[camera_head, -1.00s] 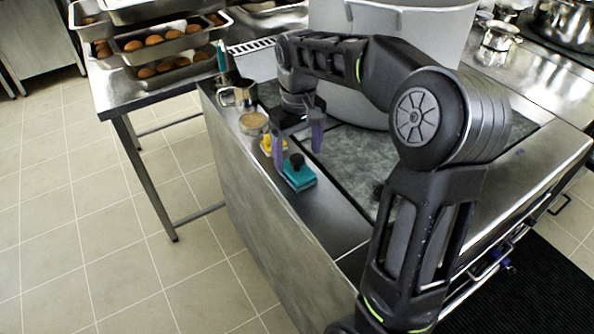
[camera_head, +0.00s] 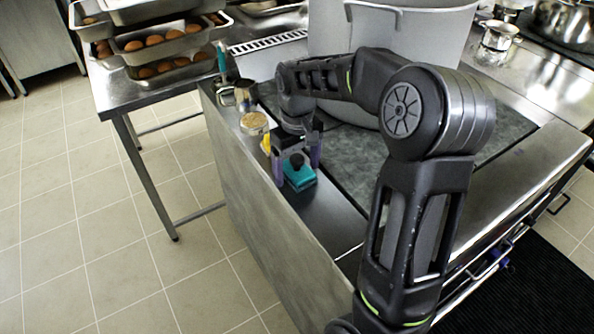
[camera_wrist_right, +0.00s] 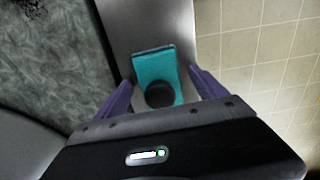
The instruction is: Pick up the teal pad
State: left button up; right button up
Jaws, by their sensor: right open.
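The teal pad (camera_head: 301,178) lies on the steel edge strip of the counter and has a black round knob (camera_head: 297,160) on top. In the right wrist view the teal pad (camera_wrist_right: 152,62) lies between the two purple fingers, with the knob (camera_wrist_right: 160,95) toward the palm. My right gripper (camera_head: 296,167) is open and empty, its fingers on either side of the pad. The wrist view also shows my right gripper (camera_wrist_right: 162,88) with gaps between both fingers and the pad. Its exact height over the pad is hard to tell. My left gripper is out of view.
A yellow item (camera_head: 265,144), partly hidden, a round tan-topped container (camera_head: 254,123) and a metal jug (camera_head: 245,95) stand behind along the strip. A large grey stockpot (camera_head: 330,30) stands behind my arm. Trays of eggs (camera_head: 160,55) are on the left table.

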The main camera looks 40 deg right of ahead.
jog(key=shift+c, duration=0.2)
jog(key=c, duration=1.5)
